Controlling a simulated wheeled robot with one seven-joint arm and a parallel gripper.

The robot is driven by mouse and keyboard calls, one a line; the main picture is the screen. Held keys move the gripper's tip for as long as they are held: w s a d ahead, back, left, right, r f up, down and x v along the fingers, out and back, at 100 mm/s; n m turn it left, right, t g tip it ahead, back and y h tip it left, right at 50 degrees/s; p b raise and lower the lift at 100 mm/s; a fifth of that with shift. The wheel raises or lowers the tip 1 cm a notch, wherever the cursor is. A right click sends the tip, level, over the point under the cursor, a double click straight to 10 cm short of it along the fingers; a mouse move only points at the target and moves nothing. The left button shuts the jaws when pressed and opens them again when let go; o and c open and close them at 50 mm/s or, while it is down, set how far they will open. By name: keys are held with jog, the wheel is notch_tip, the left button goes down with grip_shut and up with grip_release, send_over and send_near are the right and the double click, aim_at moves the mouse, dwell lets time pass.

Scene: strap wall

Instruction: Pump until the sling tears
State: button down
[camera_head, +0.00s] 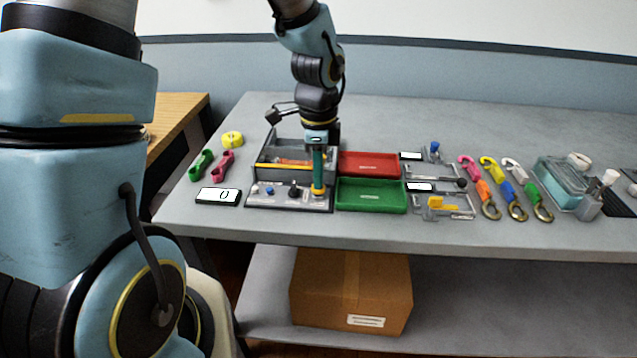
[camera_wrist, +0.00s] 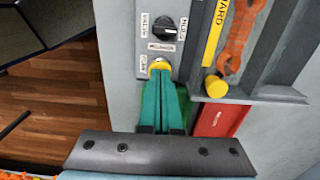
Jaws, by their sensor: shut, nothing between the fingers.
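My gripper (camera_head: 318,187) points straight down over the front right of the grey test rig (camera_head: 262,173). Its green fingers are together and empty, and also show in the wrist view (camera_wrist: 162,78). The fingertips are at a yellow round button (camera_wrist: 160,66) on the rig's panel; whether they press it I cannot tell. A black knob (camera_head: 293,189) and a blue knob (camera_head: 269,190) sit left of it. An orange sling (camera_head: 295,162) lies in the rig's trough and looks whole in the wrist view (camera_wrist: 238,35). A white display (camera_head: 218,196) appears to read 0.
Red (camera_head: 368,163) and green (camera_head: 371,196) trays stand right of the rig. Green (camera_head: 200,165) and pink (camera_head: 223,165) slings and a yellow roll (camera_head: 232,139) lie left. Further right are small fixtures, hooked straps (camera_head: 509,190) and a teal box (camera_head: 560,180). The table's back is clear.

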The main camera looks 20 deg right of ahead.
jog(key=shift+r+p, duration=0.9)
jog(key=shift+p, duration=0.15)
jog(key=shift+f, duration=0.1)
dwell(1.3)
jog(key=shift+f+b, duration=0.6)
jog(key=shift+f, duration=0.25)
jog(key=shift+r+p, duration=1)
jog(key=shift+f, duration=0.15)
